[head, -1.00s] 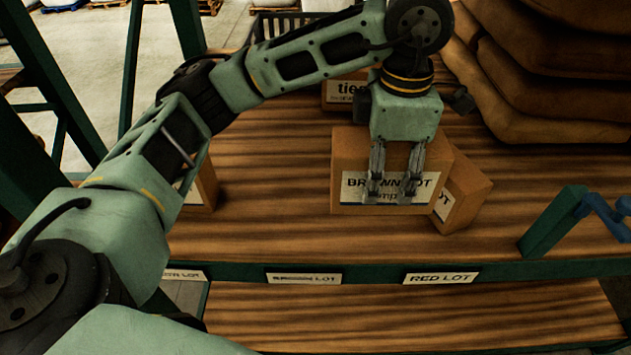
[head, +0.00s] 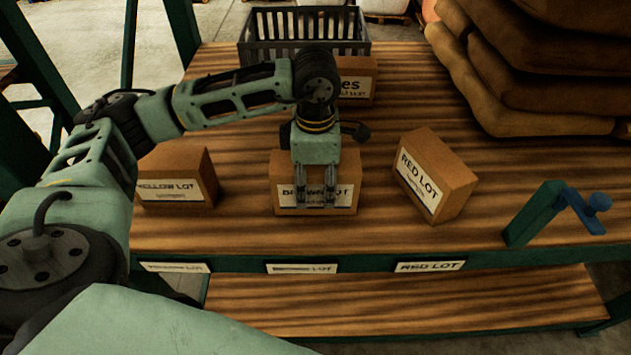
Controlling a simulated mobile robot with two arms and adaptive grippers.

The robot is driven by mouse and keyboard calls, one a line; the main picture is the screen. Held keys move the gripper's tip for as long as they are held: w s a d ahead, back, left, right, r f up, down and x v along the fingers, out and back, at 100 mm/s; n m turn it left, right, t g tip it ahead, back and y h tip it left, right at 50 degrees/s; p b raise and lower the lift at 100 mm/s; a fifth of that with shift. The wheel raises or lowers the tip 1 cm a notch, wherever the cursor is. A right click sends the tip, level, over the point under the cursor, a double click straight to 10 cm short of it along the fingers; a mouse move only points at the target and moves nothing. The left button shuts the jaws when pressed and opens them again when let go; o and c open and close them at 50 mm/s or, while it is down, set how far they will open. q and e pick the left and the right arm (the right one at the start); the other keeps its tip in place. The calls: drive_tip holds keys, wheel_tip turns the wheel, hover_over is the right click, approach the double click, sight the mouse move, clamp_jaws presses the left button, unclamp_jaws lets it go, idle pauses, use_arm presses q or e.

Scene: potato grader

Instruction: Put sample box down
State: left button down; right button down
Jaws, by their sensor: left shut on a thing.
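The sample box, a brown carton labelled BROWN LOT (head: 347,172), is at the middle of the wooden shelf (head: 240,225). It stands behind the middle front-edge label (head: 302,268), whose print is hard to read. My left gripper (head: 317,203) comes down over the box from above, its fingers across the front label, and is shut on it. Whether the box bottom touches the wood is hard to tell. My right gripper is not in view.
A YELLOW LOT box (head: 180,165) stands to the left and a tilted RED LOT box (head: 437,172) to the right. Behind are another carton (head: 358,88), a dark crate (head: 262,45) and stacked sacks (head: 520,85). A blue-handled green bracket (head: 540,210) is at the right.

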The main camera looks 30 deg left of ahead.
use_arm(q)
drive_tip(key=shift+w+f, duration=0.1)
drive_tip(key=shift+f, duration=0.55)
drive_tip(key=shift+f, duration=0.15)
drive_tip(key=c, duration=0.7)
unclamp_jaws()
